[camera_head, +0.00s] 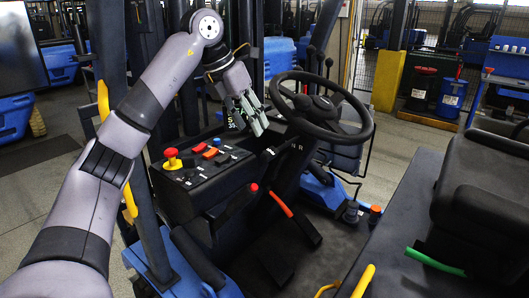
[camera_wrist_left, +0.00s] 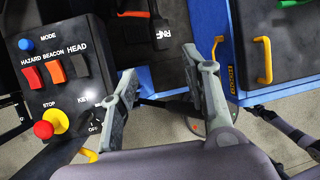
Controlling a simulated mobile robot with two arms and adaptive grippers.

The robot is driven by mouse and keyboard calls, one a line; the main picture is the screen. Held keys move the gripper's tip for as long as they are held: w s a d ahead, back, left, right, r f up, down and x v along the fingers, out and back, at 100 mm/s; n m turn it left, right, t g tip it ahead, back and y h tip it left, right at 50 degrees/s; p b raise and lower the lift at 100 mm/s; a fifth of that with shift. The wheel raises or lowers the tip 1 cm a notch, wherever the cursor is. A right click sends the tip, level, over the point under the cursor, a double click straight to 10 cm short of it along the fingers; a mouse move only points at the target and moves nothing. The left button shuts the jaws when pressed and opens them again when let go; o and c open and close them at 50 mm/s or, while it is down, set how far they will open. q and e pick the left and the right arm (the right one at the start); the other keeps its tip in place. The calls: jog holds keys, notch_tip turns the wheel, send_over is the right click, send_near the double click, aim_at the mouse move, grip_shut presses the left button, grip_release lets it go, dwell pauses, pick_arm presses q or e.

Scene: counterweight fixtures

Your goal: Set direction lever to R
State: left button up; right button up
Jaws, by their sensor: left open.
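My left gripper (camera_head: 247,118) is open and empty above the gap between the black switch panel (camera_head: 207,183) and the steering wheel (camera_head: 320,108). In the left wrist view its fingers (camera_wrist_left: 172,68) are spread wide, with nothing between them.
The panel carries a red stop button on a yellow base (camera_head: 172,158) and red and orange switches (camera_wrist_left: 43,75). A lever with a red knob (camera_head: 238,204) and an orange-handled lever (camera_head: 281,204) stand below. A black seat (camera_head: 485,190) is at right.

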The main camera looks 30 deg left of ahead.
aim_at(264, 153)
pick_arm(q)
jog(key=p+x, duration=0.1)
jog(key=x, duration=0.8)
jog(key=shift+f, duration=0.1)
jog(key=shift+w+d+f, duration=0.15)
jog(key=shift+w+f, duration=0.15)
jog(key=shift+f, duration=0.1)
jog(key=shift+s, duration=0.1)
jog(key=c, duration=0.7)
grip_shut()
pick_arm(e)
jog(key=w, duration=0.1)
jog(key=w+r, duration=0.1)
jog(key=w+d, duration=0.1)
jog(key=shift+w+r, duration=0.1)
jog(key=shift+r, duration=0.25)
jog(key=shift+a, duration=0.2)
